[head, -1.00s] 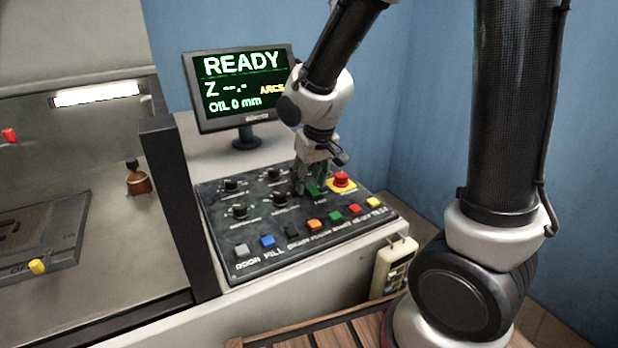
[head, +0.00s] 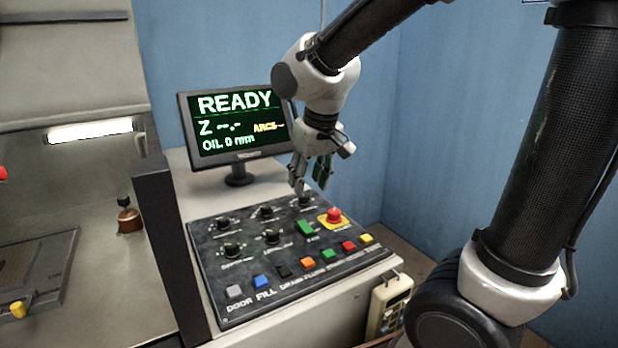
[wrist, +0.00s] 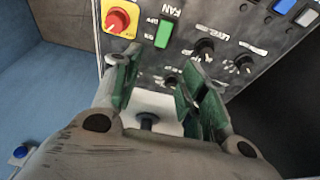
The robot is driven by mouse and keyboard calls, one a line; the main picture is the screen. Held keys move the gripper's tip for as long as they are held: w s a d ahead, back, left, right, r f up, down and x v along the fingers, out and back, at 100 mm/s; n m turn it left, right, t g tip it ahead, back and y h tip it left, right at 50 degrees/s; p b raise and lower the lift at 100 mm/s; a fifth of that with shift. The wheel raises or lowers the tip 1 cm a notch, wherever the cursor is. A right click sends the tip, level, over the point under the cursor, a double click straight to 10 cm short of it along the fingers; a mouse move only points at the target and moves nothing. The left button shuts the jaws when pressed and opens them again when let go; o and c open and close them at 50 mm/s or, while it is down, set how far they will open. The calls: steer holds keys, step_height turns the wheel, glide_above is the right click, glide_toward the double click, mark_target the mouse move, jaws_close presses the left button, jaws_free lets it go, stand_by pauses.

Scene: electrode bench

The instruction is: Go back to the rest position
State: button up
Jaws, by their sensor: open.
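My gripper (head: 312,180) is open and empty, above the back right part of the black control panel (head: 213,300). In the wrist view, its two green-padded fingers (wrist: 160,85) stand apart with nothing between them. The green fan switch (head: 306,228) and the red emergency button (head: 334,214) on its yellow plate lie near, below the gripper. The wrist view also shows the green switch (wrist: 164,34) and the red button (wrist: 117,20) beyond the fingertips. The fingers look clear of the panel.
A monitor (head: 236,122) reading READY stands behind the panel, left of my gripper. A dark post (head: 166,240) and the machine's work area are at the left. A handheld pendant (head: 388,303) hangs at the panel's front right. Blue walls stand behind.

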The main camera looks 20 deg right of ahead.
steer(key=shift+r, duration=0.1)
stand_by(0.4)
steer(key=s+d+r+m, duration=0.1)
steer(key=s+d+r, duration=0.1)
steer(key=s+d, duration=0.5)
steer(key=s+d+r+m+t, duration=0.1)
steer(key=s+d, duration=0.7)
steer(key=s, duration=0.2)
steer(key=shift+r+h, duration=0.3)
steer(key=shift+r, duration=0.1)
stand_by(0.6)
